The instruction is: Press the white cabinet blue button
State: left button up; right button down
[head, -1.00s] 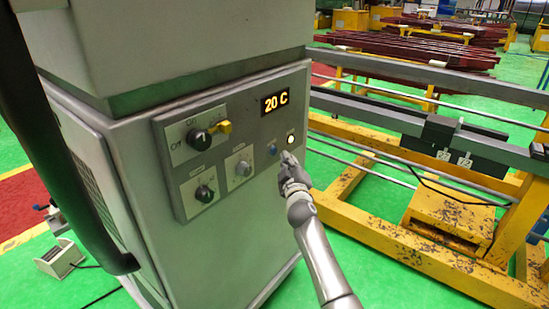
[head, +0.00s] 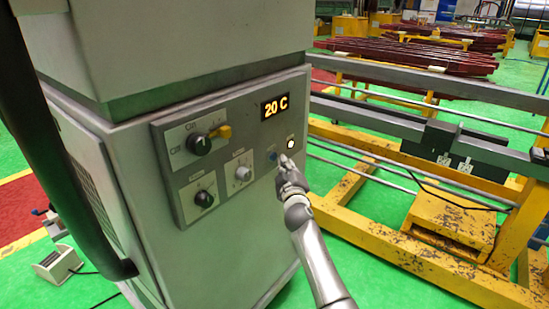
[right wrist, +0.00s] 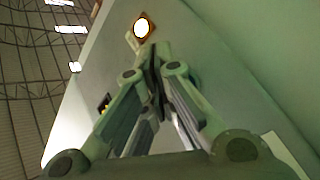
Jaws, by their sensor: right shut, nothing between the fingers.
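The white cabinet (head: 225,245) stands at the left and centre, with a grey control panel on its front. The blue button (head: 272,156) shows as a small blue spot on the panel, below the orange "20 C" display. My right gripper (head: 284,159) is shut and empty, with its fingertips just right of the blue button in the head view. I cannot tell whether they touch the panel. My left gripper is not in view.
The panel also holds a black knob with a yellow tab (head: 204,142), a grey knob (head: 242,173), a black knob (head: 204,199) and the lit white lamp (head: 291,143). A yellow steel frame (head: 380,225) stands close on the right. Green floor shows between.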

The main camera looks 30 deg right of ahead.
jog(key=shift+w, duration=0.15)
dwell(0.5)
jog(key=shift+w+a+b, duration=0.2)
jog(key=shift+w+b, duration=0.1)
jog(key=shift+b, duration=0.05)
jog(key=shift+w+a+b, duration=0.15)
jog(key=shift+w+b, duration=0.15)
jog(key=shift+b, duration=0.05)
dwell(0.6)
jog(key=shift+s+r, duration=0.1)
jog(key=shift+s, duration=0.05)
jog(key=shift+s+d+p, duration=0.3)
jog(key=shift+s+p, duration=0.25)
jog(key=shift+s, duration=0.05)
